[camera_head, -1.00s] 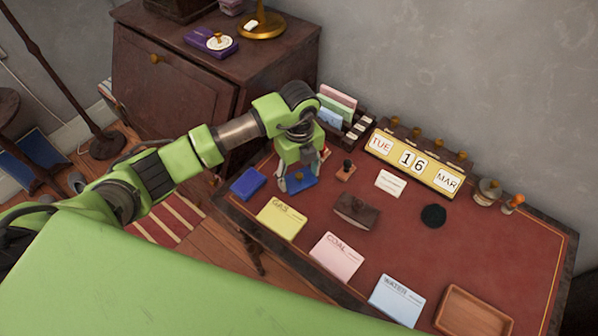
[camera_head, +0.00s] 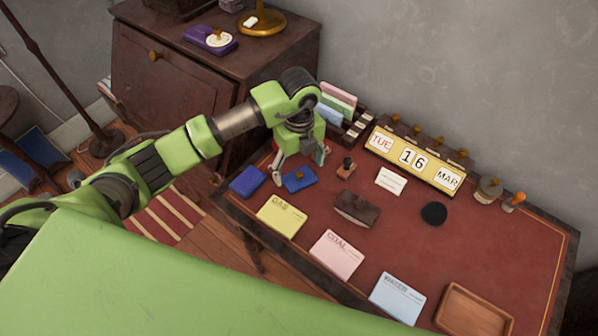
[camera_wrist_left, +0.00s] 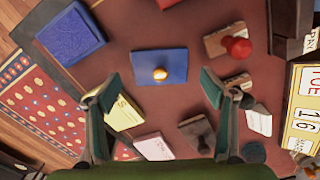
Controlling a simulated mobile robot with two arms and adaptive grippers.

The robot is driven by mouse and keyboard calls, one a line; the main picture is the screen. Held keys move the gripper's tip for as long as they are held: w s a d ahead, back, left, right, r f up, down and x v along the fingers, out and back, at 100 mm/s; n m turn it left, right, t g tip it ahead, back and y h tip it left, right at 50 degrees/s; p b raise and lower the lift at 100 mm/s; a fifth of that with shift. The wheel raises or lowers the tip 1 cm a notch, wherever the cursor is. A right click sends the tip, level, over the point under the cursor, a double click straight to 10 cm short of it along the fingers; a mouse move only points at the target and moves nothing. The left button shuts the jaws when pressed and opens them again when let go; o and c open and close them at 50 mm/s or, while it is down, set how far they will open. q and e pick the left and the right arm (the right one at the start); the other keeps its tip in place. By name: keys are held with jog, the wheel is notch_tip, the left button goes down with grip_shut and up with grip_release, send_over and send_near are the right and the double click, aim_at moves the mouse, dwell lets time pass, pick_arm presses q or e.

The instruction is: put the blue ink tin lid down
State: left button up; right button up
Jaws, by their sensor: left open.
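The blue ink tin lid (camera_head: 300,180), a flat blue square with a brass knob, lies on the red desk top. In the left wrist view the lid (camera_wrist_left: 148,70) sits centred ahead of my fingers, knob up. My left gripper (camera_head: 300,164) is open and empty just above the lid. In the left wrist view the fingers of the gripper (camera_wrist_left: 161,86) stand apart on either side, clear of it. The blue ink tin (camera_head: 248,182) lies to the left of the lid, a gap between them; it also shows in the left wrist view (camera_wrist_left: 70,36). My right gripper is not in view.
A wooden stamp (camera_head: 346,168) stands right of the lid, with a letter rack (camera_head: 350,125) behind. A yellow card (camera_head: 281,216), a brown blotter (camera_head: 356,209) and a calendar (camera_head: 415,160) are nearby. A wooden tray (camera_head: 474,312) lies at the front right.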

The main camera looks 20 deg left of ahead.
aim_at(299, 173)
pick_arm(q)
notch_tip(299, 173, up, 10)
jog(key=b, duration=0.1)
jog(key=shift+f, duration=0.15)
dwell(0.4)
